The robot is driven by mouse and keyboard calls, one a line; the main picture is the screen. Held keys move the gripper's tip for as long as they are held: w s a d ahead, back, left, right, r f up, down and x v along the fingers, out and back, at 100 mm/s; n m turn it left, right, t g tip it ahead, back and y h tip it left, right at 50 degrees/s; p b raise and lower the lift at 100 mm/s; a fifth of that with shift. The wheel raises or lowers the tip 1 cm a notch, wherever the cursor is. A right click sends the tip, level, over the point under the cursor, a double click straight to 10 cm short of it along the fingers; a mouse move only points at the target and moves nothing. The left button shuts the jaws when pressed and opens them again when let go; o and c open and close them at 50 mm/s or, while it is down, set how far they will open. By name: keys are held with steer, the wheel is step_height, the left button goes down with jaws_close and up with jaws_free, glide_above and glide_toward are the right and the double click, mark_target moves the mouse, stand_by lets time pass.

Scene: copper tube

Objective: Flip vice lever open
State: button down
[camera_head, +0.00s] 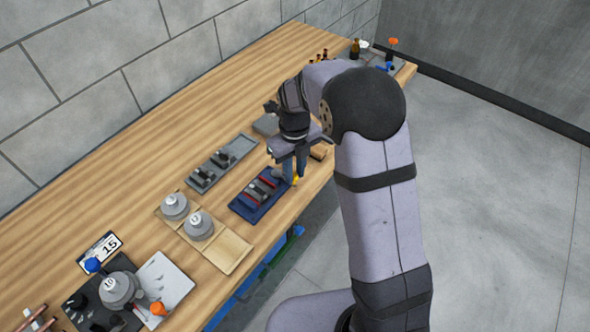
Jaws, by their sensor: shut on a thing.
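My gripper (288,168) points down over the workbench, at the right end of a dark blue tray (241,206). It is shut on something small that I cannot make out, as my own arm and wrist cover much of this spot. A bit of yellow (295,181) shows just under the fingers. I cannot pick out the vice or its lever for certain. The blue tray holds red and grey pieces, just left of the fingers.
The wooden bench (160,130) runs from lower left to upper right. Bottles (355,48) stand at the far end.

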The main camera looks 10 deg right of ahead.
mark_target(294, 175)
steer(key=shift+w+r, duration=0.1)
steer(key=c, duration=1.5)
jaws_free()
steer(key=shift+c, duration=0.2)
steer(key=shift+r+b, duration=1.1)
steer(key=shift+r, duration=2.55)
steer(key=shift+s, duration=0.2)
steer(key=s+d+f+n, duration=0.2)
steer(key=s+n, duration=0.5)
steer(key=n, duration=0.3)
steer(key=s+d+f+n, duration=0.2)
steer(key=s+n, duration=0.5)
steer(key=n, duration=0.3)
steer(key=s+d+f+n, duration=0.2)
steer(key=s+n, duration=0.5)
steer(key=n, duration=0.3)
steer(key=shift+s+d+n, duration=0.15)
steer(key=shift+d+n, duration=0.2)
steer(key=shift+n, duration=0.05)
